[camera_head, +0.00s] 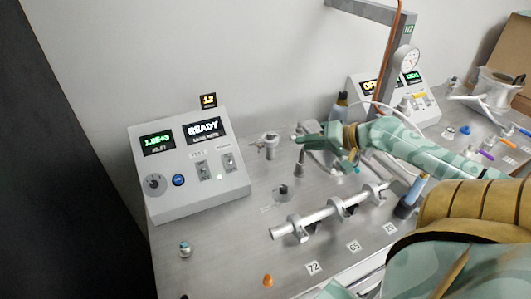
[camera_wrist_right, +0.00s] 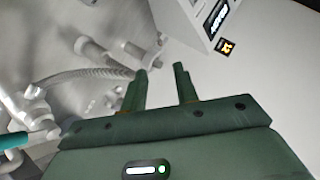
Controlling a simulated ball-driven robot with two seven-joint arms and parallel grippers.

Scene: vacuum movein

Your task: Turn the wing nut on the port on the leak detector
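The leak detector (camera_head: 190,165) is a light grey box at the left, with a green reading and a "READY" screen. Its port (camera_head: 268,143), a small grey metal fitting with a clamp, stands just right of the box. The wing nut is too small to tell clearly from the clamp. My right gripper (camera_head: 297,138) reaches in from the right and is a little right of the port. In the right wrist view its two green fingers (camera_wrist_right: 161,72) are apart with nothing between them. The port fitting (camera_wrist_right: 145,52) shows just beyond the fingertips. My left gripper is not in view.
A metal pipe manifold (camera_head: 325,215) lies on the bench in front of my right arm. A bottle (camera_head: 340,108) and a post with a gauge (camera_head: 406,60) stand behind it. A ribbed hose (camera_wrist_right: 85,75) shows in the wrist view. The front left bench is mostly free.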

